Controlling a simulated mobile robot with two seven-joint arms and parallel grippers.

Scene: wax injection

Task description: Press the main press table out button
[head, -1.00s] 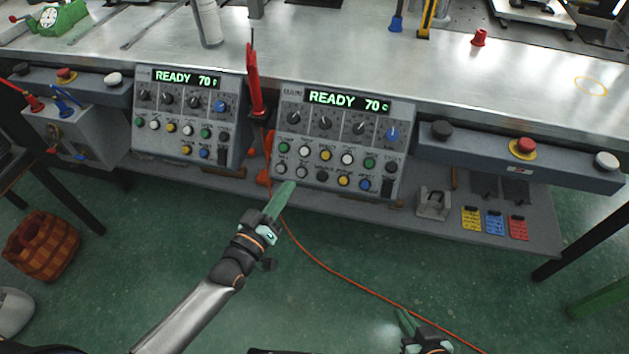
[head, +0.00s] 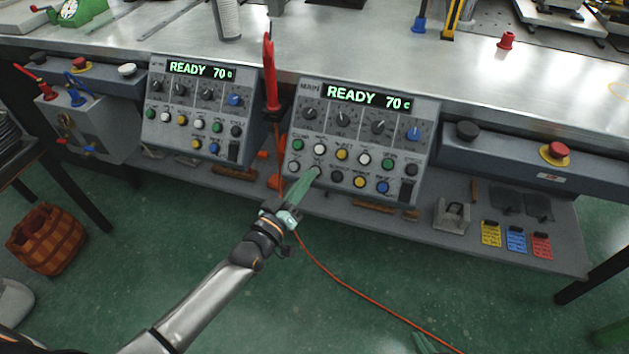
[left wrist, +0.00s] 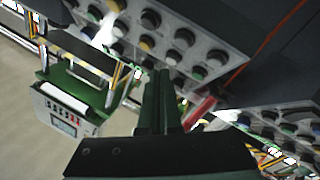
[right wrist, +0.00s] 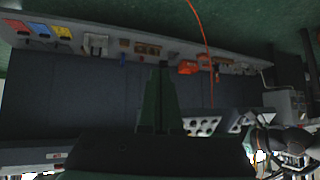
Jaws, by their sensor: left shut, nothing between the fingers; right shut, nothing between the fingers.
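The main panel (head: 310,122), marked MAIN, hangs on the bench front with a lit READY 70 display (head: 368,97). It has a row of knobs and two rows of coloured buttons. The button labels are too small to read, so I cannot tell which one is table out. My left gripper (head: 313,173) is shut and empty, its tip over the left part of the lower button row. I cannot tell whether it touches a button. In the left wrist view its fingers (left wrist: 160,75) point toward a panel. My right gripper (head: 424,343) is shut and empty, low at the bottom edge.
A similar panel (head: 192,105) hangs to the left. A red tool (head: 270,75) stands between the panels, with an orange cable (head: 345,285) running down to the floor. A red stop button (head: 554,152) sits to the right. The floor before the bench is open.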

